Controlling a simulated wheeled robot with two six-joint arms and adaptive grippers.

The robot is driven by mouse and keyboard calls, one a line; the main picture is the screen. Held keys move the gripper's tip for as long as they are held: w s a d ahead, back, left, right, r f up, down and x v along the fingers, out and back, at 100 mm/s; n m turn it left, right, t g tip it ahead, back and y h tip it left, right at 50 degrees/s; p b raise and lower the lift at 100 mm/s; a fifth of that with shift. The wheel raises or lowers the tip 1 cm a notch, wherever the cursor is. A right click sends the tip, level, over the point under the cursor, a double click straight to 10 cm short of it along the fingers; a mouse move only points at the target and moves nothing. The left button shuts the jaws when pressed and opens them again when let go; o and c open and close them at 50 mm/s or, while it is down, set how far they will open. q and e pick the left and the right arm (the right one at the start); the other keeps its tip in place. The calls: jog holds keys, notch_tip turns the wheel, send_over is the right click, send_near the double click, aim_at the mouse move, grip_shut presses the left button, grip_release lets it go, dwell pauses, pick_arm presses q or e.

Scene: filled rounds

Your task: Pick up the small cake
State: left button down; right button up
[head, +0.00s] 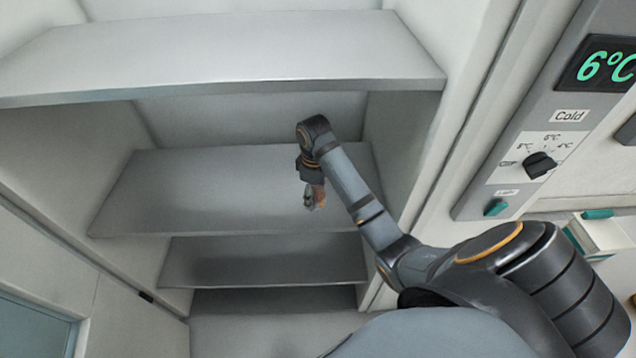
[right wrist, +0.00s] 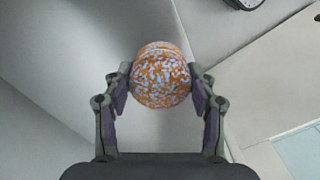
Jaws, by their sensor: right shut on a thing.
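The small cake (right wrist: 160,80) is round and orange-brown with light blue specks in the right wrist view. My right gripper (right wrist: 160,84) is shut on it, with one finger against each side. In the head view my right arm reaches into the shelf unit, and the right gripper (head: 313,190) points down in front of a middle shelf. The cake shows there only as a small patch (head: 318,198) at the fingertips, partly hidden by the gripper. It appears held clear of the shelf. My left gripper is not in view.
The upper shelf (head: 230,60) juts out above my right gripper. A middle shelf (head: 215,195) and a lower shelf (head: 260,262) are bare where visible. A control panel (head: 540,150) with a dial and a 6°C display is at the right.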

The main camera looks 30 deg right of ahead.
pick_arm(q)
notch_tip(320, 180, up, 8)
jog(key=p, duration=0.6)
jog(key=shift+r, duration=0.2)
pick_arm(e)
jog(key=s+a+r, duration=0.5)
jog(key=s+a, duration=0.1)
jog(key=a, duration=0.1)
jog(key=shift+s+a+r, duration=0.2)
jog(key=shift+s+a, duration=0.2)
